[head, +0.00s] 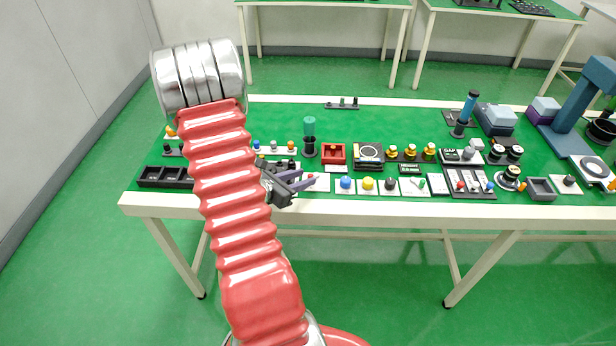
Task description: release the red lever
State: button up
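My gripper (308,177) is at the front left of the green-topped table, reaching right from behind my red arm. Its two fingers show as separate greyish-purple bars with a gap between them. A small red part, which looks like the red lever (312,176), shows at the fingertips over a white plate (322,186). It is too small to tell whether a finger touches it. The lever's base is partly hidden by the fingers.
Right of the gripper, plates carry a blue button (346,183), a yellow button (367,184) and a dark knob (390,184). A black tray (160,178) lies left.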

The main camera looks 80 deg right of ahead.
jog(key=v, duration=0.9)
jog(key=shift+w+a+r, duration=0.1)
jog(key=shift+a+r, duration=0.05)
jog(key=shift+a, duration=0.15)
dwell(0.4)
